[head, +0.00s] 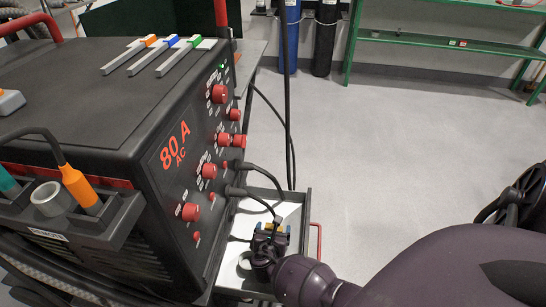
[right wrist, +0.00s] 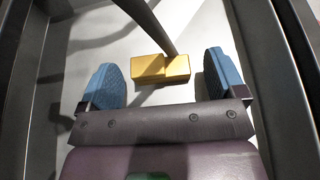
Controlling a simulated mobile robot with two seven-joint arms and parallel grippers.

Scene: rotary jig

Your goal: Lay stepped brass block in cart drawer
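The stepped brass block (right wrist: 160,69) lies on the pale floor of the cart drawer (head: 309,215), with bare floor around it in the right wrist view. My right gripper (right wrist: 166,80) is open, with one blue finger on each side of the block and a gap to both. In the head view this gripper (head: 270,230) is over the drawer, and a bit of brass yellow shows between its fingers; the arm hides part of the drawer. My left gripper is not in view.
The welding machine (head: 110,110) with red knobs stands left of the drawer. Its dark cable (head: 262,198) hangs over the drawer and crosses the right wrist view (right wrist: 147,24) close to the block. The drawer's dark side walls (right wrist: 286,70) flank the gripper.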

